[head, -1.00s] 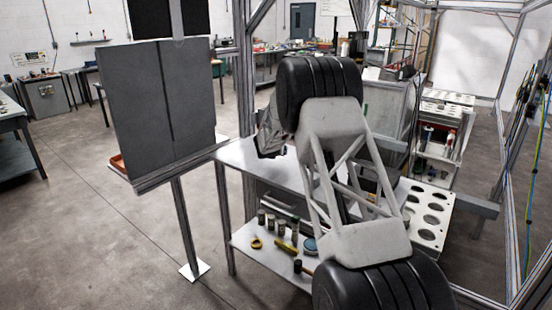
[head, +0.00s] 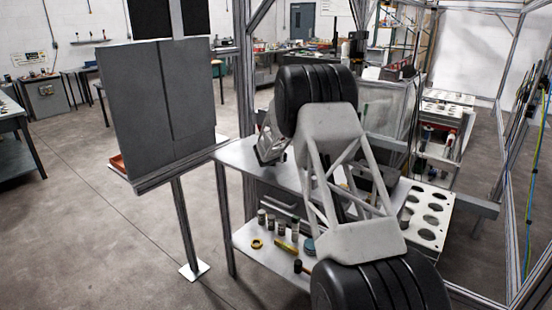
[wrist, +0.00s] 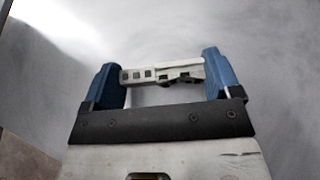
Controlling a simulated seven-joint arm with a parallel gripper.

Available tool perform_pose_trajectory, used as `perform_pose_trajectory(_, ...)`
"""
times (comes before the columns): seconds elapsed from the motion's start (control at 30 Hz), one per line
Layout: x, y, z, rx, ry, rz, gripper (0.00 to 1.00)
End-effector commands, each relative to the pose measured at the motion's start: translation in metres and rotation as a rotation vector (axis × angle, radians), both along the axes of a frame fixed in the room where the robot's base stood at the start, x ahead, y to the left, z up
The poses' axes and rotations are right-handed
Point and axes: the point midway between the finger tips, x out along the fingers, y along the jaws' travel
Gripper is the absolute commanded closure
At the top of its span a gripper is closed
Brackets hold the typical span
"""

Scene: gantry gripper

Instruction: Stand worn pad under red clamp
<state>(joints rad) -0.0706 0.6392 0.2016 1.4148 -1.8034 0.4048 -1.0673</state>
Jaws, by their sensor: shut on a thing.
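My gripper (wrist: 163,84) has two blue fingers shut on a pale, bar-shaped piece with small square recesses and dark parts along its lower edge. I take this piece to be the worn pad (wrist: 150,74); it lies crosswise between the fingers, against a plain grey surface. In the head view my gripper (head: 268,154) is over the left end of the grey table, and the held piece cannot be made out there. I cannot pick out the red clamp in either view; my arm covers much of the table.
A dark panel (head: 160,110) on a post stands left. A white plate with round holes (head: 432,208) is at the right.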

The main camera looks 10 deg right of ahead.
Motion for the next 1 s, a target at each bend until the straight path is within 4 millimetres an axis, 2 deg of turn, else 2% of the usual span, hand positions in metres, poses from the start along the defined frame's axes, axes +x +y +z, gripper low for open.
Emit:
perform_pose_trajectory(0.2,0.000,0.000,-0.003,0.000,0.001,0.000,0.40)
perform_pose_trajectory(0.23,0.000,0.000,-0.004,0.000,0.001,0.000,0.15)
perform_pose_trajectory(0.33,0.000,0.000,-0.003,0.000,0.000,0.000,0.00)
perform_pose_trajectory(0.73,0.000,0.000,0.001,0.000,0.000,0.000,0.00)
perform_pose_trajectory(1.0,-0.012,0.005,0.008,-0.001,0.000,0.001,0.00)
